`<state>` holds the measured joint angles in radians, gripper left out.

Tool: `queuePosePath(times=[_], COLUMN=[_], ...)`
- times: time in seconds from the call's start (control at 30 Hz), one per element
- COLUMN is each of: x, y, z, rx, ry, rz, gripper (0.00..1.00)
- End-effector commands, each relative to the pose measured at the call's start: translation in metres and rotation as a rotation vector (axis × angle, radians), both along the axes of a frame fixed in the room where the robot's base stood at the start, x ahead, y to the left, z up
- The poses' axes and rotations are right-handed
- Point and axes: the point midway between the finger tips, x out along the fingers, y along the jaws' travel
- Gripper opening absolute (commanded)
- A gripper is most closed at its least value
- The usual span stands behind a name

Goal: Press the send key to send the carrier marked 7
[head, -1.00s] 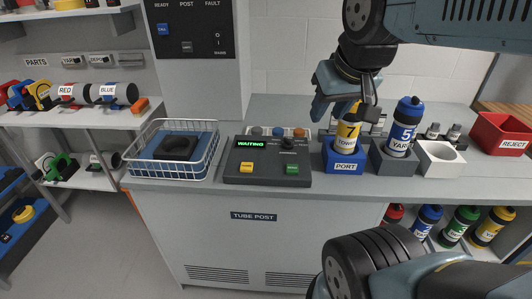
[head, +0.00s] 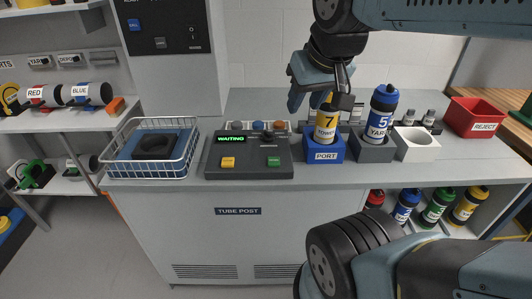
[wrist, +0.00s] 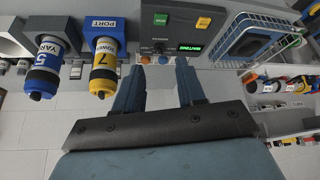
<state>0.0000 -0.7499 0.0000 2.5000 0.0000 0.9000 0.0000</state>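The yellow carrier marked 7 (head: 326,125), labelled TOWER, stands upright in the blue PORT holder (head: 325,156). The control box (head: 250,172) left of it has a green key (head: 273,161), a yellow key (head: 228,162) and a display (head: 231,139) reading WAITING. Lettering on the keys is too small to read. My gripper (head: 320,100) hangs above the counter and partly covers the carrier's top in the head view. In the wrist view my gripper (wrist: 158,66) is open and empty, its fingers pointing towards the box, with the carrier (wrist: 104,68) beside one finger, not between them.
A blue carrier marked 5 (head: 381,108), labelled YARD, stands in a grey holder (head: 372,150), with an empty white holder (head: 416,147) right of it. A wire basket (head: 150,168) is left of the box. A red REJECT bin (head: 474,116) stands far right. Counter front is clear.

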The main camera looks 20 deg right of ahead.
Motion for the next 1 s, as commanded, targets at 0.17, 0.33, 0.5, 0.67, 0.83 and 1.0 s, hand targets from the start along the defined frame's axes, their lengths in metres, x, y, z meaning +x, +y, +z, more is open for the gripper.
queuePosePath(times=[0.17,0.33,0.5,0.67,0.83,1.0], x=[0.0,0.0,0.0,0.0,0.0,0.0], y=[0.0,0.0,0.0,0.0,0.0,0.0], z=[0.0,0.0,0.0,0.0,0.0,0.0], rx=[0.0,0.0,0.0,0.0,0.0,0.0], ry=[0.0,0.0,0.0,0.0,0.0,0.0], rz=[0.0,0.0,0.0,0.0,0.0,0.0], gripper=[0.35,0.18,0.02,0.0,0.0,0.0])
